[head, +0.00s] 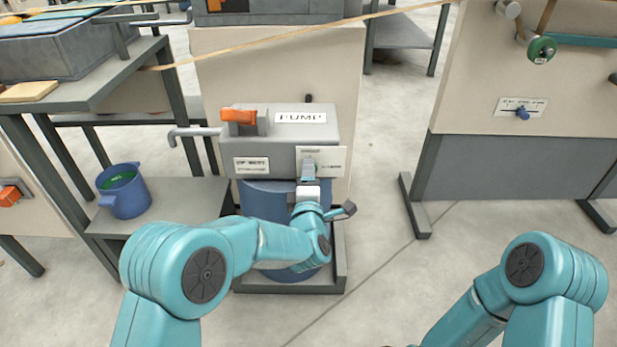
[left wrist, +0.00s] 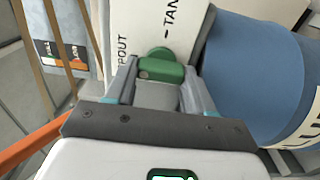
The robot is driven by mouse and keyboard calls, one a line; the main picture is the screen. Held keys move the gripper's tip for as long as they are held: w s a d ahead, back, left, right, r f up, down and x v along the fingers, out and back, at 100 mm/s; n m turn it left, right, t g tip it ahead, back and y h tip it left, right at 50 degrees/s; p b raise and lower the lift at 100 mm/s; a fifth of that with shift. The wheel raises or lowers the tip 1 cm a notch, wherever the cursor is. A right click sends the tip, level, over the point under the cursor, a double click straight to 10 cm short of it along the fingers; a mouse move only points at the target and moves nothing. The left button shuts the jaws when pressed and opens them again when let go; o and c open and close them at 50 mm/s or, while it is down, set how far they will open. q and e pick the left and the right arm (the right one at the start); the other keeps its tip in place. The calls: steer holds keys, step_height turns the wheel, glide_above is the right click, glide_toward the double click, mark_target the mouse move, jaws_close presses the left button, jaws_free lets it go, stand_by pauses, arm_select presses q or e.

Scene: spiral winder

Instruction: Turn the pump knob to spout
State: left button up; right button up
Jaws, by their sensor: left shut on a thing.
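The grey pump box (head: 255,140) with the "PUMP" label stands on a blue drum (head: 262,204). Its green knob (left wrist: 160,66) sits on a white plate, with "SPOUT" lettering left of it and partly hidden "TAN" lettering right of it in the left wrist view. In the head view, my left gripper (head: 310,176) is at this plate on the box's front right and covers most of the knob. In the left wrist view, my left gripper (left wrist: 158,80) has a finger on each side of the knob and is shut on it. My right gripper is out of view.
An orange handle (head: 240,116) is on top of the pump, and a grey spout pipe (head: 190,133) sticks out left. A blue jug (head: 125,190) with green inside stands on a low shelf. A panel with a blue knob (head: 522,113) is at right. Floor between is clear.

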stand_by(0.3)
arm_select(q)
steer(key=o, duration=1.1)
steer(key=shift+c, duration=0.2)
steer(key=s, duration=1.6)
steer(key=shift+s, duration=0.2)
